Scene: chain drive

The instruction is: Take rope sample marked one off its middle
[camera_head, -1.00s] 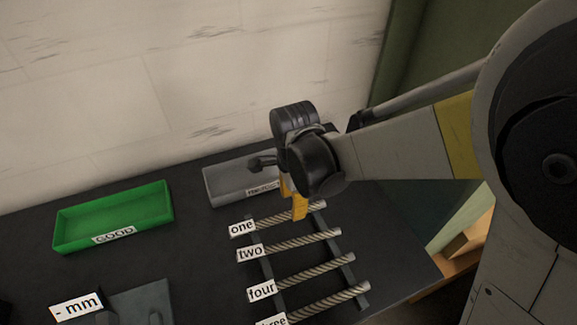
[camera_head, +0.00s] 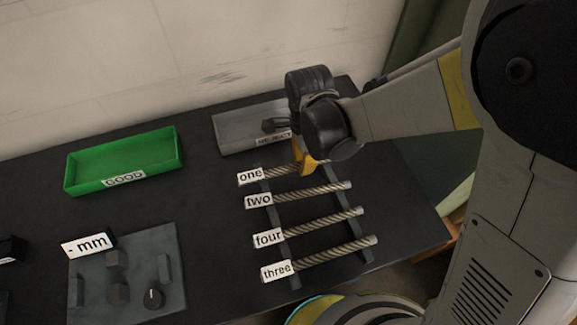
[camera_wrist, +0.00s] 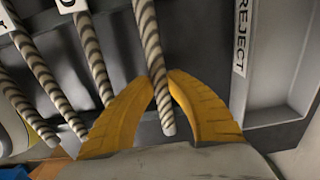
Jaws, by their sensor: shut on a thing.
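The rope sample marked one (camera_head: 283,172) is a twisted rope rod with a white label at its left end. It lies across the dark rack (camera_head: 289,248), above the other samples in the head view. My gripper (camera_head: 307,165) has yellow fingers and is over its right part. In the wrist view my gripper (camera_wrist: 163,84) is shut on the rope sample marked one (camera_wrist: 150,45), a finger on each side, with its end reaching past the fingertips towards me.
Rope samples two (camera_head: 313,193), four (camera_head: 322,228) and three (camera_head: 335,257) lie parallel on the rack. A grey REJECT tray (camera_head: 235,135) is behind sample one. A green GOOD tray (camera_head: 122,163) stands left. A grey measuring plate with knobs (camera_head: 140,300) is at front left.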

